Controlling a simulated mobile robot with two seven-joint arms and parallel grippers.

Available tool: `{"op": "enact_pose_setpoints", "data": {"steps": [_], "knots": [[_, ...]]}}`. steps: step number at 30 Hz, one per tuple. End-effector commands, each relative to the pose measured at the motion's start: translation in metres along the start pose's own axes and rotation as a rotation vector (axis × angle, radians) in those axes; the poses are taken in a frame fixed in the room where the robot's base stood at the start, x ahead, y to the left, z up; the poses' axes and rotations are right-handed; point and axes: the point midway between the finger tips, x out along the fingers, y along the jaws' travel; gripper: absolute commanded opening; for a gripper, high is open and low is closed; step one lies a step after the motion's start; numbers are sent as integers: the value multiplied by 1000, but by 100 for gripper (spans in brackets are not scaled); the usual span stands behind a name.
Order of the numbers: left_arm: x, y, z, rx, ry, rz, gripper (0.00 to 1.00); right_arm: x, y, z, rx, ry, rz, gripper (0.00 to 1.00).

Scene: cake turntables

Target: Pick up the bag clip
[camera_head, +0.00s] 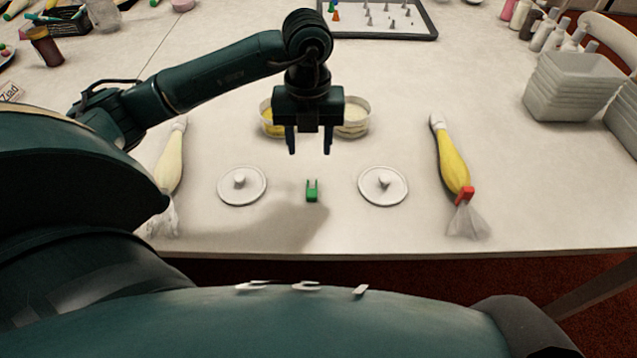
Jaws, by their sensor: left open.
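A small green bag clip (312,191) lies on the white table between two white round discs with knobs, near the front edge. Its two prongs point away from me. My left gripper (309,152) hangs above the table, open and empty, its fingers pointing down. In the picture it is just beyond the green clip and apart from it. A red clip (465,195) is on the yellow piping bag (451,162) at the right. My right gripper is not in view.
White discs (229,194) (397,194) flank the green clip. Two round containers (353,118) (268,120) stand behind my gripper. A pale piping bag (171,165) lies at the left. Stacked grey tubs (565,88) stand at the right. A tray of nozzles (385,36) is at the back.

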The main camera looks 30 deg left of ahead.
Motion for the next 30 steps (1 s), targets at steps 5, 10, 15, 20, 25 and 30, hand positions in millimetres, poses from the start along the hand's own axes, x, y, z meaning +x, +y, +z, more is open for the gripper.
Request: {"op": "enact_pose_setpoints", "data": {"steps": [5,10,15,20,25,30], "knots": [[36,0,-1,1,6,0,46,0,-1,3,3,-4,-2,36],[55,-1,0,2,5,-3,46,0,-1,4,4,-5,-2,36],[67,-2,0,3,6,-5,46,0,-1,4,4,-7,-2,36],[92,-4,4,2,7,-3,46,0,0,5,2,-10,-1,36],[109,-4,4,4,5,-6,46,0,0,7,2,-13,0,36],[110,-4,4,4,4,-6,46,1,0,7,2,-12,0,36]]}}
